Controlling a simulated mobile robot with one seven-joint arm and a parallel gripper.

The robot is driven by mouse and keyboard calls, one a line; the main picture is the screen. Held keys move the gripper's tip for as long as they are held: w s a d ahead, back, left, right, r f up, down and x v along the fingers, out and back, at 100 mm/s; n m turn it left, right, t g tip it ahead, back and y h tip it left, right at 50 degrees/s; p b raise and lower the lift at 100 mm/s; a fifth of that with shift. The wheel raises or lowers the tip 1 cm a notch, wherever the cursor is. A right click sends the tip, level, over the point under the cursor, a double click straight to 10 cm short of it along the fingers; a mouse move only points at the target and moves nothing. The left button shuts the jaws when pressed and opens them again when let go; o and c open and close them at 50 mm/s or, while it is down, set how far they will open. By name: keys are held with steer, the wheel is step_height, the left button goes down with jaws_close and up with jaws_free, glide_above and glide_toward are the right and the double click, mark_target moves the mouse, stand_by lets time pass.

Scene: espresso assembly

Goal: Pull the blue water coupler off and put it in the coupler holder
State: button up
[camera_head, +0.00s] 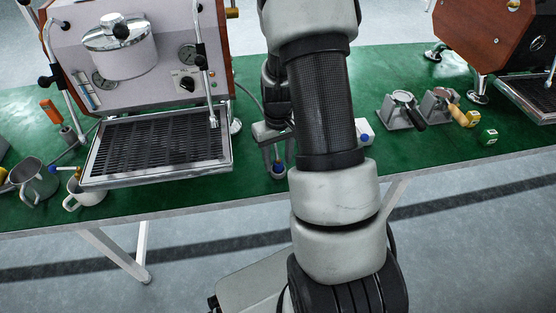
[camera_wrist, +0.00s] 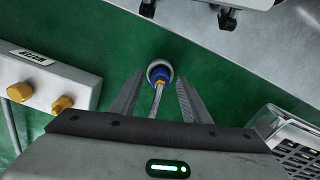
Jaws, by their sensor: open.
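In the head view the blue coupler (camera_head: 278,167) is small, just below my gripper (camera_head: 276,153). My gripper in the wrist view (camera_wrist: 158,90) is open, with one finger on each side of the stem and no visible contact. My arm hides part of this area in the head view.
A white box (camera_wrist: 48,80) labelled WATER, with two brass fittings, stands at left in the wrist view. An espresso machine (camera_head: 140,60) with a drip tray (camera_head: 160,140) stands at left. Portafilters in stands (camera_head: 402,108) are at right. Green table surface lies between.

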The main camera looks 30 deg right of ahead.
step_height(320, 180, up, 16)
steer(key=p, duration=0.4)
steer(key=s+a+r+t, duration=0.1)
steer(key=s+a+r, duration=0.2)
steer(key=r, duration=0.3)
steer(key=s+a+r+t, duration=0.1)
steer(key=s+a+r, duration=0.1)
steer(key=a+r, duration=0.3)
steer(key=s+a+r+t, duration=0.45)
steer(key=s+r, duration=0.35)
steer(key=s, duration=0.4)
step_height(320, 180, up, 18)
steer(key=p, duration=1.8)
steer(key=shift+w+g, duration=0.15)
steer(key=shift+g, duration=0.3)
